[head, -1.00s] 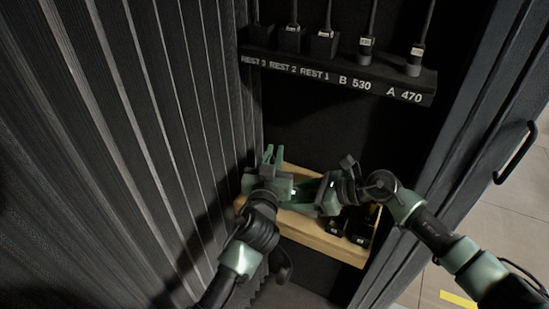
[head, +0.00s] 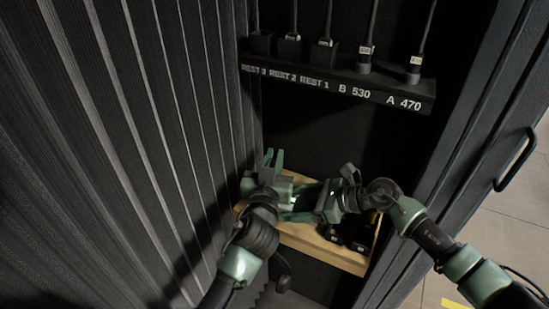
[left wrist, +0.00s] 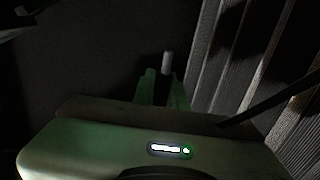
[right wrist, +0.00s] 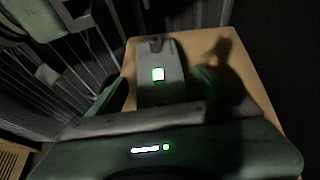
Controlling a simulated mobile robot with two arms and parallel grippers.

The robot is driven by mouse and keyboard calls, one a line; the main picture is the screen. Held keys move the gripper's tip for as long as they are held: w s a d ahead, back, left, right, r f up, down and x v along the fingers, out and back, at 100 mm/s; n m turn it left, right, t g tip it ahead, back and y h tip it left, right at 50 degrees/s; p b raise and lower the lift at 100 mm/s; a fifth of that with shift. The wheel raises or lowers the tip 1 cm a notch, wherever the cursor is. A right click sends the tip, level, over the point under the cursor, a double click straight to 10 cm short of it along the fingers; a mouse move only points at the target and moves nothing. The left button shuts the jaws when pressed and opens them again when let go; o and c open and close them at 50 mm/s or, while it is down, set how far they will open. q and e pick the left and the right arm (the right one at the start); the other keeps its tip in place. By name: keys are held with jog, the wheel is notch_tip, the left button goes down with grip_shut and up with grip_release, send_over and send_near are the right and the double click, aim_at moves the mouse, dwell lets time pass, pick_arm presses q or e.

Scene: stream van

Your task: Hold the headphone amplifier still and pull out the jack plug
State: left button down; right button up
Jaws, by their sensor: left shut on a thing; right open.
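My left gripper (head: 273,158) is over the wooden shelf, its fingers pointing away from me. In the left wrist view its fingers (left wrist: 157,88) are closed around a small pale grey cylinder (left wrist: 167,62), which looks like the jack plug and is mostly in shadow. My right gripper (head: 298,200) comes from the right, open, its fingers pointing left. In the right wrist view a grey box with a lit square display (right wrist: 158,88), apparently the headphone amplifier, sits between its spread fingers (right wrist: 160,88). Whether the fingers touch the box is unclear. In the head view the grippers mostly hide it.
The wooden shelf (head: 340,262) holds two dark labelled objects (head: 360,242) at its right end. Above is a black rack (head: 350,90) marked REST 3, REST 2, REST 1, B 530 and A 470, with cabled plugs standing in it. A ribbed wall (head: 120,150) closes the left side.

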jog(key=v, duration=1.1)
jog(key=shift+s+d, duration=0.1)
jog(key=shift+d, duration=0.25)
jog(key=shift+s, duration=0.1)
